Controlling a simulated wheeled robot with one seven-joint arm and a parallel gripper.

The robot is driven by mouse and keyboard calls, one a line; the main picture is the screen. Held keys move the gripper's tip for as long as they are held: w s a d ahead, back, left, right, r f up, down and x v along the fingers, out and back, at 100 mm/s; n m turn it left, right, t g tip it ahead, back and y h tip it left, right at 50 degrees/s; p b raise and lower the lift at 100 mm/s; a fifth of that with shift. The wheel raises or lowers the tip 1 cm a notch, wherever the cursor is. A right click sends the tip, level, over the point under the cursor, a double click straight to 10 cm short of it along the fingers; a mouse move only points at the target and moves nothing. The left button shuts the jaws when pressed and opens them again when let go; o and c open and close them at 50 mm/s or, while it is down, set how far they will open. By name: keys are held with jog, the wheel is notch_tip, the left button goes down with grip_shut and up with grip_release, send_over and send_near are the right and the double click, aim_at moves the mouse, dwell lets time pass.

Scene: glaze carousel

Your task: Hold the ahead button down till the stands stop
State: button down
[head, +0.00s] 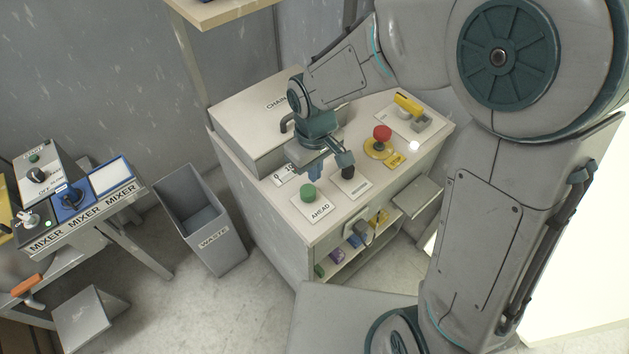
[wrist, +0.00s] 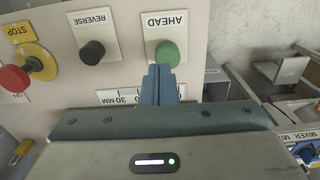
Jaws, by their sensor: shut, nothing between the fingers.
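The ahead button (head: 308,193) is a green round knob on a white plate marked AHEAD, at the near left of the console top. In the wrist view the green button (wrist: 167,54) stands just beyond my fingertips, close to them. My gripper (head: 316,172) is shut and empty above the console, behind the button in the head view; its blue fingers (wrist: 160,80) are together in the wrist view. I cannot tell whether the fingertips touch the button. The stands are not clearly in view.
The black reverse button (wrist: 92,52) is beside the ahead button. A red stop button (head: 382,132) on a yellow base and a yellow-handled switch (head: 408,104) are farther right. A waste bin (head: 205,225) and mixer bench (head: 75,215) stand to the left.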

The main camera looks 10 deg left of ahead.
aim_at(315, 191)
notch_tip(315, 191, down, 5)
jog(key=shift+r, duration=0.1)
dwell(0.4)
